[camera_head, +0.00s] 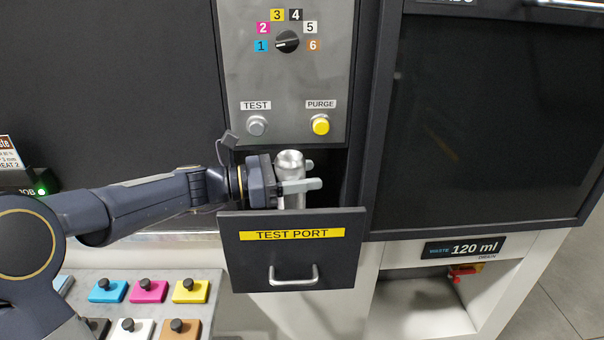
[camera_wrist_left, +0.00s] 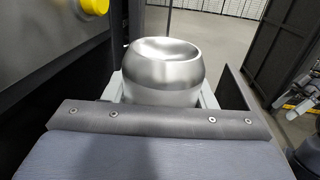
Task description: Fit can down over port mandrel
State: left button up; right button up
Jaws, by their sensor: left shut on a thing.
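A bare silver can (camera_head: 290,166) stands about upright behind the front panel of the open TEST PORT drawer (camera_head: 292,252). My left gripper (camera_head: 298,187) reaches in from the left and is shut on the can's side. In the left wrist view the can (camera_wrist_left: 163,68) shows its domed, dished end facing up, between the two fingers. The can's lower end and the port mandrel are hidden behind the drawer front, so I cannot tell whether the can is around the mandrel.
Above the drawer are a TEST button (camera_head: 256,126), a yellow PURGE button (camera_head: 320,125) and a selector knob (camera_head: 287,42). Coloured blocks with black knobs, such as the magenta one (camera_head: 149,291), sit on a grey surface at lower left. A dark window (camera_head: 480,120) is at right.

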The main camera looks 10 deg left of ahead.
pick_arm(q)
jog(key=shift+f+b, duration=2.85)
jog(key=shift+f, duration=1.2)
jog(key=o, duration=1)
jog(key=b+v, duration=0.1)
jog(key=v, duration=0.6)
jog(key=shift+s+a, duration=0.2)
jog(key=shift+a, duration=0.1)
